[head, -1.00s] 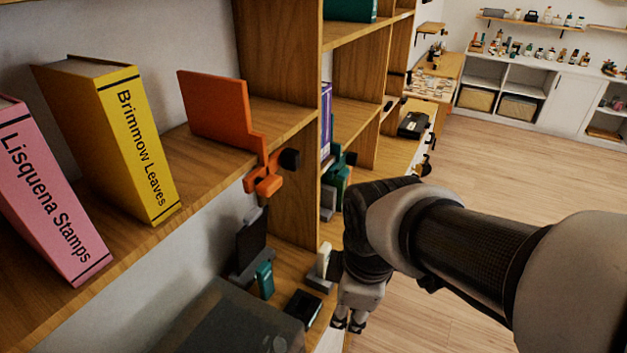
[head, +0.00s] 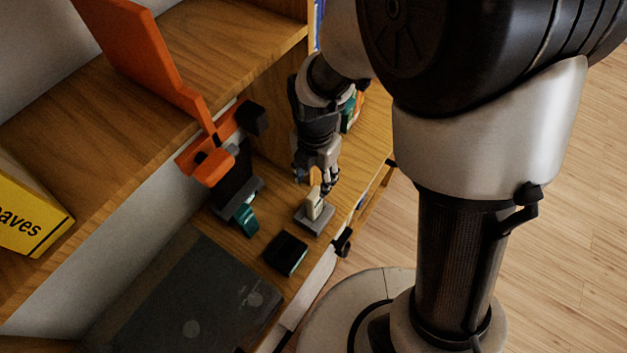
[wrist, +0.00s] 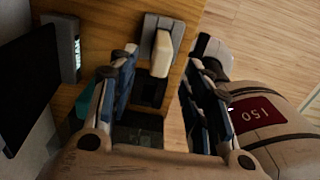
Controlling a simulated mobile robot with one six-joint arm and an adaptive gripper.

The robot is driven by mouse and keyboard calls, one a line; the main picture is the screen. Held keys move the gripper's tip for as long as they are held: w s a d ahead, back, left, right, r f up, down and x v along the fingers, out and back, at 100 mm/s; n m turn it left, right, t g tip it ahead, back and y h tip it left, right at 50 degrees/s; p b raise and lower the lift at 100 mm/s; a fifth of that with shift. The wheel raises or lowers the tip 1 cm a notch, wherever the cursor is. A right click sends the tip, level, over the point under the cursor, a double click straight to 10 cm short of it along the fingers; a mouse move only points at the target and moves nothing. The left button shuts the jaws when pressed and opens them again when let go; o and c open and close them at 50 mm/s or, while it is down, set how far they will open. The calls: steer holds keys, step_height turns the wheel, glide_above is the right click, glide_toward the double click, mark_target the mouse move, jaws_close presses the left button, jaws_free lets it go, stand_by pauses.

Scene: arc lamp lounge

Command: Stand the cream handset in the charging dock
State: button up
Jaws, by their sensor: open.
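The cream handset (head: 314,204) stands upright, or nearly so, in a small grey dock (head: 318,225) near the front edge of the lower wooden shelf. In the wrist view the handset (wrist: 161,53) shows at the grey dock (wrist: 152,24), between my fingers and beyond them. My gripper (head: 322,187) is open and points down just above and behind the handset. In the wrist view my gripper (wrist: 164,66) has its fingers apart, with no clear contact on the handset. How deep the handset sits in the dock cannot be told.
A black box (head: 286,253), a teal object (head: 246,219) and a dark panel on a stand (head: 233,180) are close by. A large dark case (head: 180,295) fills the near shelf. An orange bracket (head: 207,160) overhangs from the upper shelf, beside a yellow book (head: 30,215).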

mark_target(315, 190)
step_height(315, 190, down, 6)
steer(key=shift+w+f+b, duration=0.1)
steer(key=shift+b, duration=0.75)
steer(key=f, duration=0.1)
steer(key=f+b, duration=0.1)
steer(key=f, duration=0.1)
steer(key=s+f+b, duration=0.1)
steer(key=f, duration=0.1)
steer(key=shift+a+f, duration=0.1)
steer(key=shift+f, duration=0.05)
steer(key=shift+c, duration=0.5)
jaws_close()
